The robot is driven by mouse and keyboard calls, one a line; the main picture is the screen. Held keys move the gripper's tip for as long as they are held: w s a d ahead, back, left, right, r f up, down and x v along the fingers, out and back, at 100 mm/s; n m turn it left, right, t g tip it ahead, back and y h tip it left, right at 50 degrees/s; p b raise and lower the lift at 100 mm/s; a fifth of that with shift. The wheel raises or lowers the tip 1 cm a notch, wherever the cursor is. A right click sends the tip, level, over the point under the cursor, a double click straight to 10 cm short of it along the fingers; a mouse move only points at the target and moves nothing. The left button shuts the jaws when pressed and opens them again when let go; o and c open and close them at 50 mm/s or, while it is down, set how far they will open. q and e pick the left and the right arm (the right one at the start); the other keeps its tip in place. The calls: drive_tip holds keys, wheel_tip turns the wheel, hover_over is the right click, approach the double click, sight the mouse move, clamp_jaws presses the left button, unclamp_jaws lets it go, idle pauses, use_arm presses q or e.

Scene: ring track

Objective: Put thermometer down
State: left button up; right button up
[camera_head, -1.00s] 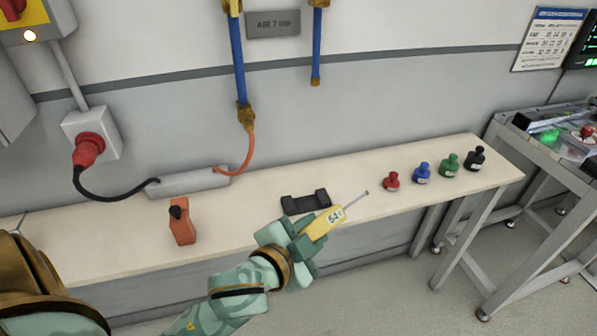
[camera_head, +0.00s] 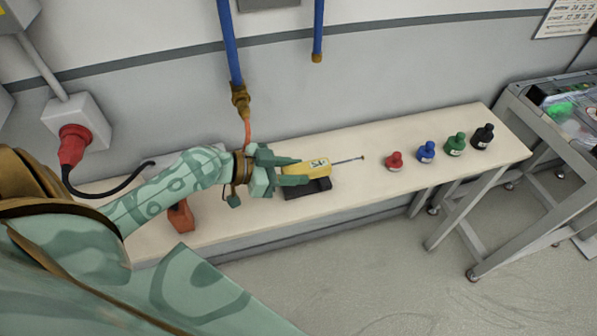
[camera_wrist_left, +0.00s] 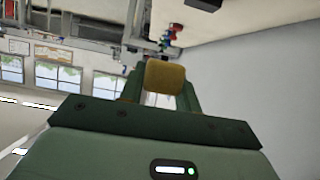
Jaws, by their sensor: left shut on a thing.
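The yellow thermometer (camera_head: 306,168) has a small display and a thin metal probe pointing right. My left gripper (camera_head: 290,172) is shut on its body and holds it over the black cradle (camera_head: 308,190) on the bench. The thermometer covers part of the cradle; I cannot tell whether they touch. In the left wrist view the yellow end of the thermometer (camera_wrist_left: 165,78) sits between the fingers of my left gripper (camera_wrist_left: 162,92). My right gripper is not in view.
Red (camera_head: 394,161), blue (camera_head: 426,152), green (camera_head: 456,144) and black (camera_head: 483,136) bottles stand to the right on the bench (camera_head: 365,190). An orange tool (camera_head: 181,216) lies left, partly behind my arm. Bench between cradle and red bottle is clear.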

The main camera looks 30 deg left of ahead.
use_arm(q)
drive_tip(key=w+a+f, duration=0.1)
drive_tip(key=f, duration=0.1)
drive_tip(key=w+a+f+b, duration=0.1)
drive_tip(key=w+f, duration=0.1)
drive_tip(key=w+f+b, duration=0.1)
drive_tip(key=w+f, duration=0.1)
drive_tip(key=shift+a, duration=0.4)
wheel_tip(320, 180, down, 4)
drive_tip(key=shift+w+r+b, duration=0.15)
drive_tip(key=shift+r+b, duration=0.1)
drive_tip(key=shift+b, duration=0.45)
drive_tip(key=shift+f+b, duration=0.65)
drive_tip(key=shift+b, duration=0.1)
drive_tip(key=o, duration=1)
drive_tip(key=shift+r, duration=0.1)
drive_tip(key=shift+r, duration=0.1)
